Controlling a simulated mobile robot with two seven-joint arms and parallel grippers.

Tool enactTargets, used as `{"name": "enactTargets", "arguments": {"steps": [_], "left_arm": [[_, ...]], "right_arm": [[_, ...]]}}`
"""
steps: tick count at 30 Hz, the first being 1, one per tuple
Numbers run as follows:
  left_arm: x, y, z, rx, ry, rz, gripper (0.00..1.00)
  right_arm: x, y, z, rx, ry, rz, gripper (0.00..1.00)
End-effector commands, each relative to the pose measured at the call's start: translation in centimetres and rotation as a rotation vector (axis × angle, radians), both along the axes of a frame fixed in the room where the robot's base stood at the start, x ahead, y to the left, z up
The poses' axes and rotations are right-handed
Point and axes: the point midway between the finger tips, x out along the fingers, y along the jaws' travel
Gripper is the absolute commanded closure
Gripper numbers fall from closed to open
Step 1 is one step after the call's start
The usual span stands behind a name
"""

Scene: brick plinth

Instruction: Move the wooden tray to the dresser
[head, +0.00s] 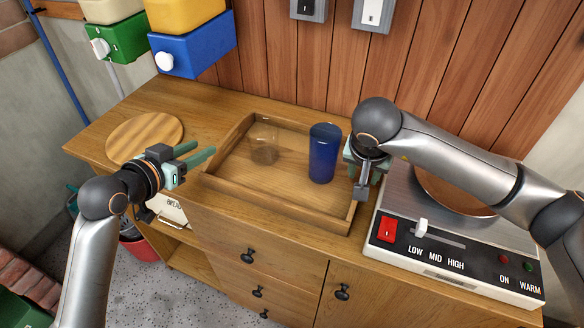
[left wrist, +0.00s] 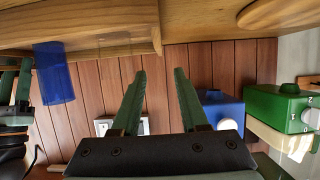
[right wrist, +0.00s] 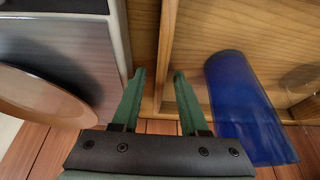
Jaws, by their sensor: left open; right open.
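The wooden tray (head: 275,195) rests on a wooden cabinet top (head: 100,125). A blue cup (head: 323,153) and a clear glass (head: 264,143) stand in it. My left gripper (head: 201,153) is open at the tray's left side, fingers pointing at its left wall. In the left wrist view the tray's wall (left wrist: 157,25) lies beyond the fingertips. My right gripper (head: 364,182) is open at the tray's right wall, partly hidden by its own arm. In the right wrist view the tray wall (right wrist: 166,60) lies between the fingertips; contact cannot be told.
A hot plate (head: 455,235) with a round pan stands close to the tray's right. A round wooden board (head: 145,135) lies at the left. Blue (head: 192,48) and green (head: 118,40) dispensers hang behind. Drawers and a door are in the cabinet front.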

Motion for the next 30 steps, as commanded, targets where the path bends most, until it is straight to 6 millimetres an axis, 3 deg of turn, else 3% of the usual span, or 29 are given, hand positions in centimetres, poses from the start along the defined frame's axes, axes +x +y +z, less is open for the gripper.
{"name": "enactTargets", "arguments": {"steps": [9, 15, 21, 30], "left_arm": [[0.0, 0.0, 0.0, 0.000, 0.000, 0.000, 0.56], [0.0, 0.0, 0.0, 0.000, -0.001, 0.000, 0.56], [0.0, 0.0, 0.0, 0.000, -0.001, 0.000, 0.56], [0.0, 0.0, 0.0, 0.000, -0.001, 0.000, 0.56]], "right_arm": [[-2.2, 1.0, 6.1, 0.000, -0.007, 0.004, 0.56], [-3.4, 1.5, 9.2, -0.001, -0.005, 0.002, 0.56], [-3.9, 1.6, 10.3, -0.001, -0.002, 0.001, 0.56], [-4.0, 1.7, 10.4, -0.001, -0.001, 0.001, 0.56]]}}
